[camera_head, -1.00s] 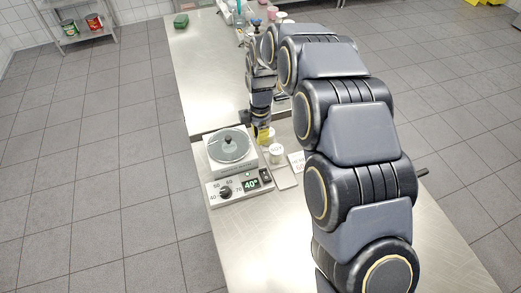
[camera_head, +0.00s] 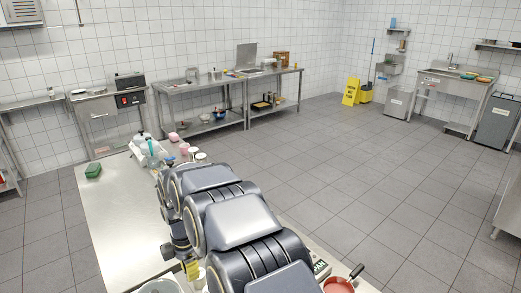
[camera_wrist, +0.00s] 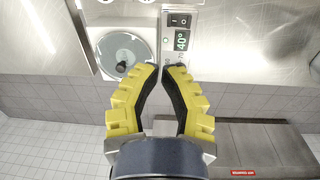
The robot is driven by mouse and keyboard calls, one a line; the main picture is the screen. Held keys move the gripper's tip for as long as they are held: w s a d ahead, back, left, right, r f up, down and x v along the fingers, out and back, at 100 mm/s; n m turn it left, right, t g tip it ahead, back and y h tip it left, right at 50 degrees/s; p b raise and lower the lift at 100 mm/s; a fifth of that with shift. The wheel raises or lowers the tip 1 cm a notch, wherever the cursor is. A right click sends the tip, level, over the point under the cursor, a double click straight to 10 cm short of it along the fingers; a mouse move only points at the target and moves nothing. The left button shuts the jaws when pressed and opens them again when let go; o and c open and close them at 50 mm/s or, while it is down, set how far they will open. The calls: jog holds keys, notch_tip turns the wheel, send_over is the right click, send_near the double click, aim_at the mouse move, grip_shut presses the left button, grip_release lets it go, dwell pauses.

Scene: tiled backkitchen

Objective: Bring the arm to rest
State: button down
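My arm reaches forward from the bottom of the head view. In the wrist view my gripper (camera_wrist: 164,68) has two yellow fingers with dark inner pads. The fingertips lean towards each other with a narrow gap between them. Nothing is seen held in the gap. The fingers point towards the round plate of a lab device (camera_wrist: 125,50) and its display reading 40°, with the tips close to its edge in the picture. The distance to it cannot be told.
The steel table (camera_head: 112,215) lies under the arm, its left part mostly bare. A red bowl (camera_head: 338,286) is at bottom right. The tiled floor is open to the right.

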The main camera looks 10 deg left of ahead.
jog(key=s+d+r+m, duration=0.4)
jog(key=d+r+m, duration=0.15)
jog(key=d, duration=0.35)
jog(key=s+d+r+m, duration=0.4)
jog(key=d+m, duration=0.2)
jog(key=d, duration=0.2)
jog(key=s+d+m+g, duration=0.1)
jog(key=s+d+m, duration=0.5)
jog(key=s, duration=0.3)
jog(key=s+d+r+m+g, duration=0.1)
jog(key=s+d+m, duration=0.5)
jog(key=s+m, duration=0.2)
jog(key=shift+s+r, duration=0.15)
jog(key=shift+s, duration=0.85)
jog(key=shift+d+m, duration=0.1)
jog(key=shift+m, duration=0.15)
